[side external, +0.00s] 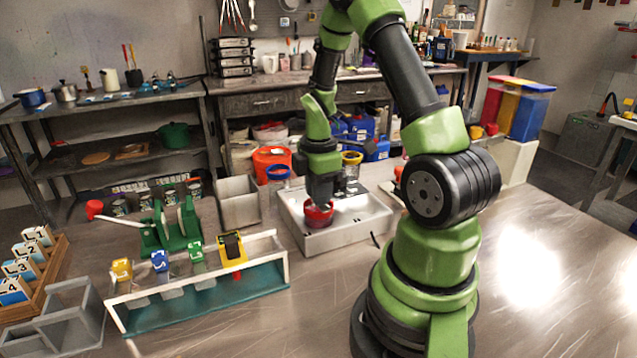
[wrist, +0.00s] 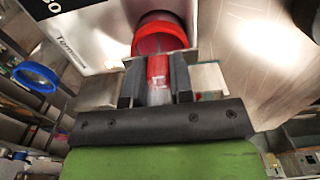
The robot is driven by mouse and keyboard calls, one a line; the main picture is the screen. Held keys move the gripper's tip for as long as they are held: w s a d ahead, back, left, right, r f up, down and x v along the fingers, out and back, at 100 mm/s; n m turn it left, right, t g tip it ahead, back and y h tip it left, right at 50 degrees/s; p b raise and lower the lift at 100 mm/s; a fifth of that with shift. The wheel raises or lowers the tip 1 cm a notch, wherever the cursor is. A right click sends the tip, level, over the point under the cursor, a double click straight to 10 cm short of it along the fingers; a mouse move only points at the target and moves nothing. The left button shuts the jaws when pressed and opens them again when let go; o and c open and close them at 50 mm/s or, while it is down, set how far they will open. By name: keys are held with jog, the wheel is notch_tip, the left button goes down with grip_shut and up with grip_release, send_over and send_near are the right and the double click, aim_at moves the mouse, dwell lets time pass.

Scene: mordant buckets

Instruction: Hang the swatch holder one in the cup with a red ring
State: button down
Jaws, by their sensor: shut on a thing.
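My gripper (side external: 319,196) is shut on a small red holder (wrist: 157,68), which I take to be swatch holder one; its number cannot be read. A pale, clear piece shows at the holder's near end, between the dark fingers in the wrist view (wrist: 157,82). The cup with a red ring (wrist: 160,36) is just beyond the fingertips; in the side view, its red ring (side external: 318,217) is right under my gripper. The holder overlaps the ring's near edge in the wrist view; I cannot tell whether it touches the rim.
The red-ringed cup stands in a pale basin (side external: 350,228). A blue-ringed cup (side external: 278,172) and a yellow-ringed cup (side external: 352,157) stand nearby. A rack (side external: 205,300) at left carries yellow (side external: 122,269), blue (side external: 160,261) and green (side external: 196,252) holders. A grey bin (side external: 238,204) stands left of the basin.

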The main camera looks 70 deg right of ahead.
jog(key=shift+f, duration=0.15)
jog(key=c, duration=0.9)
grip_release()
notch_tip(320, 180, up, 10)
